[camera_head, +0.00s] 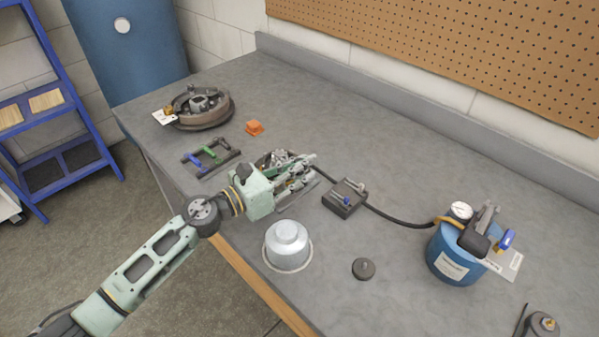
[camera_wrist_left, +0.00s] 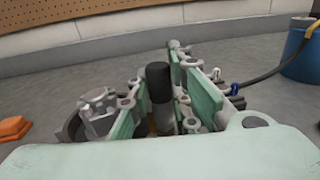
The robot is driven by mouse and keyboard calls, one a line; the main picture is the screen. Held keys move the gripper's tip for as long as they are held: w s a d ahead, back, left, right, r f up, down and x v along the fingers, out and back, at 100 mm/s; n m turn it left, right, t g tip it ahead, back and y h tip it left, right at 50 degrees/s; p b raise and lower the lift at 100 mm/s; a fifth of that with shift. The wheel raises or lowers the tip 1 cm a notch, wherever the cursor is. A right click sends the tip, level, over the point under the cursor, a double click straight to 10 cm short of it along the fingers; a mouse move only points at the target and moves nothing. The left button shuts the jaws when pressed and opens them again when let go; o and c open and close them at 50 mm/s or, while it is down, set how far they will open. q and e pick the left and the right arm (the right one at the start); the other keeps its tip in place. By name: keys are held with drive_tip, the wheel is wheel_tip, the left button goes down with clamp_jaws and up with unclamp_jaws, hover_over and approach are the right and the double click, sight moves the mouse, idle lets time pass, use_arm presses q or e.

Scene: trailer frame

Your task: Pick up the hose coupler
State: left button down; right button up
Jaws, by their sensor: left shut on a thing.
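My left gripper (camera_head: 298,176) is over the middle of the workbench, its fingers closed around a piece. In the left wrist view, the gripper (camera_wrist_left: 160,112) has its two green-padded fingers on either side of an upright black cylinder with a brass-coloured lower part, which looks like the hose coupler (camera_wrist_left: 158,82). In the head view the fingers hide most of it. A black hose (camera_head: 395,218) runs from the blue tank (camera_head: 452,258) past a dark block towards the gripper.
The dark block (camera_head: 345,199) with small fittings stands right of the gripper. A metal canister (camera_head: 287,246) and a dark disc (camera_head: 363,268) are nearer the front. A wheel hub (camera_head: 203,108), orange block (camera_head: 254,128) and green-blue frame (camera_head: 211,155) lie left and behind.

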use_arm(q)
drive_tip(key=shift+r, duration=0.35)
wheel_tip(320, 180, up, 9)
drive_tip(key=p, duration=0.4)
drive_tip(key=shift+r+p, duration=0.45)
drive_tip(key=shift+r, duration=0.1)
wheel_tip(320, 180, up, 2)
drive_tip(key=shift+r+p, duration=0.25)
drive_tip(key=shift+p, duration=1)
use_arm(e)
wheel_tip(320, 180, up, 7)
drive_tip(key=shift+a+r, duration=0.15)
drive_tip(key=shift+a, duration=0.05)
drive_tip(key=shift+s, duration=0.1)
